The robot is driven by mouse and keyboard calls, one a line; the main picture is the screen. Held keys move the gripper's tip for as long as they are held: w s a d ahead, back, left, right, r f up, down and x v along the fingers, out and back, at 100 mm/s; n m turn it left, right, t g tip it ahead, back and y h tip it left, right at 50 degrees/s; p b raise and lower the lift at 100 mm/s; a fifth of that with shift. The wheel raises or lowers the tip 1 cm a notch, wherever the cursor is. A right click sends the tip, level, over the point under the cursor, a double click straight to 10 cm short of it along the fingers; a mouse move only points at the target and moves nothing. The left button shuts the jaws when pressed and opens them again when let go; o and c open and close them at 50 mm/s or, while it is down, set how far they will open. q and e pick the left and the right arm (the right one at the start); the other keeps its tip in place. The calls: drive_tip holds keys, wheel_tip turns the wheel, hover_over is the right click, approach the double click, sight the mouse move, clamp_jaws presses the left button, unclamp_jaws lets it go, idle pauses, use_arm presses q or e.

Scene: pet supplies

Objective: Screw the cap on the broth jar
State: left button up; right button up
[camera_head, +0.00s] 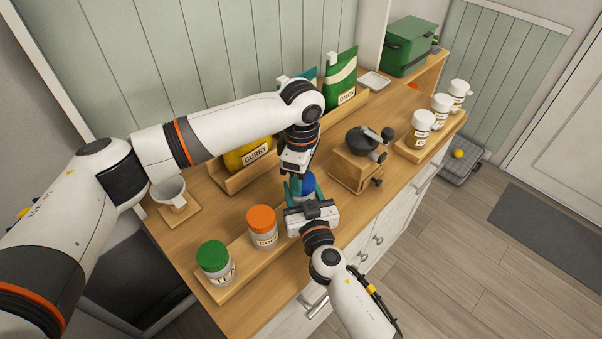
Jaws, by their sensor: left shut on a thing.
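A blue cap (308,182) shows between my two grippers near the table's front edge. My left gripper (299,176) reaches down from above and is shut on the blue cap; its fingertips are partly hidden. My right gripper (305,189) comes from the front, with its fingers around the place under the cap. The jar there is almost wholly hidden by the grippers, so its label cannot be read. I cannot tell how the cap sits on the jar, or whether the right fingers grip it.
An orange-capped jar (262,228) and a green-capped jar (215,262) stand on the wooden tray (243,272) to the left. A wooden block with a dark grinder (367,142) stands close on the right. White-capped jars (421,129) are farther right. The CURRY pack (246,157) is behind.

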use_arm(q)
drive_tip(key=shift+f, duration=0.5)
